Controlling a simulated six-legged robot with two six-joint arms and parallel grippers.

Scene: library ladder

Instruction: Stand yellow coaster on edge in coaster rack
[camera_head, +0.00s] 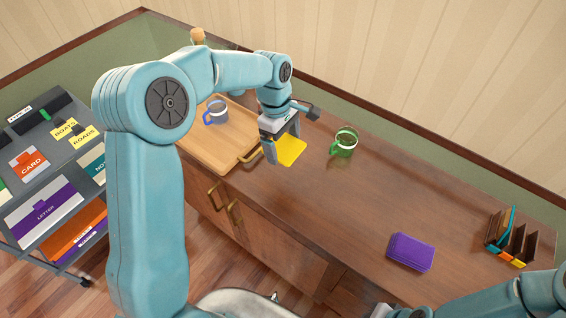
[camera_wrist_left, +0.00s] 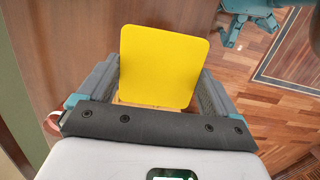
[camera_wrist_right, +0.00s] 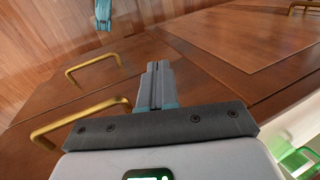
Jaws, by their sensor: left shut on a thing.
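The yellow coaster (camera_head: 292,151) is a flat rounded square. My left gripper (camera_head: 283,145) is shut on it, above the counter beside the wooden tray. In the left wrist view the coaster (camera_wrist_left: 158,65) sits between the two fingers (camera_wrist_left: 160,88), its broad face toward the camera. The coaster rack (camera_head: 515,243) stands at the counter's right end. It has upright brown dividers, a teal piece standing in it, and orange and yellow patches along its front.
A wooden tray (camera_head: 208,148) with a blue-handled grey mug (camera_head: 217,111) is left of the coaster. A green mug (camera_head: 344,142) stands to its right. A purple stack (camera_head: 411,252) lies in front of the rack's left side. The middle of the counter (camera_head: 350,200) is clear.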

